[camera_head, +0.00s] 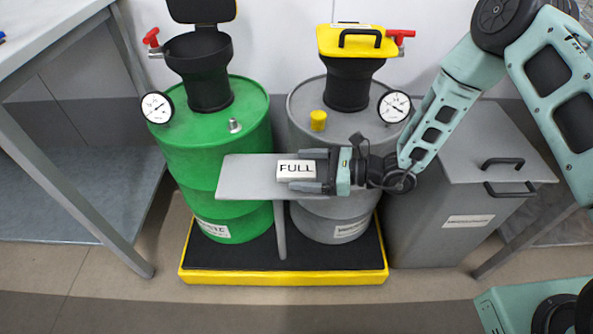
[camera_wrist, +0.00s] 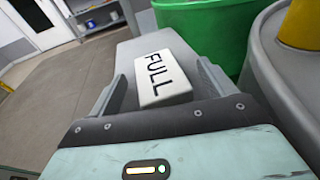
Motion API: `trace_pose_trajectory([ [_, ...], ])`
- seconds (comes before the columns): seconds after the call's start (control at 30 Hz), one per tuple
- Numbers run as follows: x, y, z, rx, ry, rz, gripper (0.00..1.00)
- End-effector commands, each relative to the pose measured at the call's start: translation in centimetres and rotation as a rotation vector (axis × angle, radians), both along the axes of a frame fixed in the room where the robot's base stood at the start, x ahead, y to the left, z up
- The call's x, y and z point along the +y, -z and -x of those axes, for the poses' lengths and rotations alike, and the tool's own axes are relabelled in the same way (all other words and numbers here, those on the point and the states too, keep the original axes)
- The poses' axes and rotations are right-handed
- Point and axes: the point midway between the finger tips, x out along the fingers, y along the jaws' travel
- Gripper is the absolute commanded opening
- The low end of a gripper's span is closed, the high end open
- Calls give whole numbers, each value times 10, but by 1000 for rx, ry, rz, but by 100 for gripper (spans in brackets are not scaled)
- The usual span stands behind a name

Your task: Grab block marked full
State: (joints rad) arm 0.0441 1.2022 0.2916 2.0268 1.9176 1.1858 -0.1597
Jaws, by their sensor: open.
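A white block marked FULL (camera_head: 296,169) lies on a narrow grey shelf (camera_head: 240,177) in front of the two drums. My gripper (camera_head: 310,170) reaches in from the right, low over the shelf, with its fingers open on either side of the block. In the wrist view the FULL block (camera_wrist: 160,78) sits between the two fingers of my gripper (camera_wrist: 160,85), close to the palm. A gap shows between the block and the left finger; the block is nearer the right finger, and I cannot tell whether it touches.
A green drum (camera_head: 205,150) and a grey drum (camera_head: 305,130) with gauges and funnels stand on a yellow-edged black pallet (camera_head: 250,275). A grey bin (camera_head: 450,190) stands at the right. A table (camera_head: 40,40) is at the left. The shelf's left part is clear.

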Motion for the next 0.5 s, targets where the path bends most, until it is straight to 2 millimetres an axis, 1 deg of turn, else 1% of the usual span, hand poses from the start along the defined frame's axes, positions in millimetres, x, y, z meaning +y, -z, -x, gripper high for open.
trace_pose_trajectory([
  [0.1, 0, 0, 0, 0, 0, 0, 83],
  [0.13, 0, 0, 0, 0, 0, 0, 77],
  [0.17, 0, 0, 0, 0, 0, 0, 69],
  [0.2, 0, 0, 0, 0, 0, 0, 58],
  [0.27, 0, 0, 0, 0, 0, 0, 41],
  [0.3, 0, 0, 0, 0, 0, 0, 30],
  [0.33, 0, 0, 0, 0, 0, 0, 27],
  [0.5, 0, 0, 0, 0, 0, 0, 27],
])
